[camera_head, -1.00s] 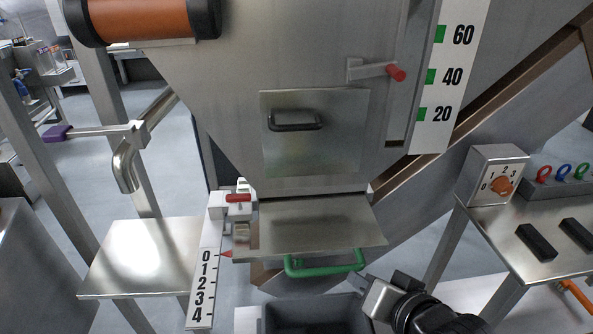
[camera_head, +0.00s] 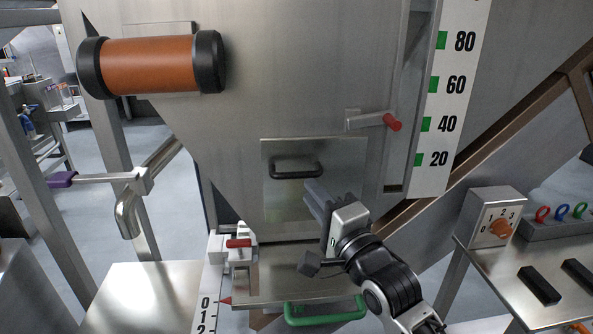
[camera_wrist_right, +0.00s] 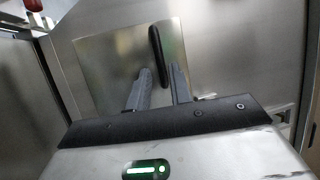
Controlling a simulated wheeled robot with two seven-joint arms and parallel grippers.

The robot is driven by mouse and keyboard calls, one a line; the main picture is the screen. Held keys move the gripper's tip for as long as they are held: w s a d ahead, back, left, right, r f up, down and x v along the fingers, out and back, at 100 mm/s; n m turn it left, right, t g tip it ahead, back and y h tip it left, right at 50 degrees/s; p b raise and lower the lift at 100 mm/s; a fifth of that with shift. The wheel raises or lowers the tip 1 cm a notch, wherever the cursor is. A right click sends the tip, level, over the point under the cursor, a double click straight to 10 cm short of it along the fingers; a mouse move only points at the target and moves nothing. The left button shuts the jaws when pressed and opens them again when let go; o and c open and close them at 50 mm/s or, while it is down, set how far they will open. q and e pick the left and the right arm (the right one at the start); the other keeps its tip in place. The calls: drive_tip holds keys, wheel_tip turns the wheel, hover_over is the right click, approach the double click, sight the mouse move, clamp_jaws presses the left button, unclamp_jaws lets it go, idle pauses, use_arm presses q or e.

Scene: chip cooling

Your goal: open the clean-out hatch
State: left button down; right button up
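The clean-out hatch (camera_head: 285,207) is a square metal plate on the hopper's sloping front, lying flat against it. Its black bar handle (camera_head: 297,168) is near its top edge. My right gripper (camera_head: 316,190) is in front of the hatch, just below and right of the handle, and covers the plate's lower right. In the right wrist view, the two fingers (camera_wrist_right: 158,88) are apart and empty. The handle (camera_wrist_right: 157,52) stands just beyond the fingertips, roughly in line with the gap between them. My left gripper is not in view.
A red-tipped lever (camera_head: 390,122) sticks out at the hatch's upper right. Below is a metal slide plate (camera_head: 275,290) with a green handle (camera_head: 325,312). A control box with an orange knob (camera_head: 500,229) stands on the right table. An orange roller (camera_head: 150,64) is at upper left.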

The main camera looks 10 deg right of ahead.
sight(298, 177)
drive_tip(key=x, duration=0.7)
drive_tip(key=shift+p, duration=0.35)
clamp_jaws()
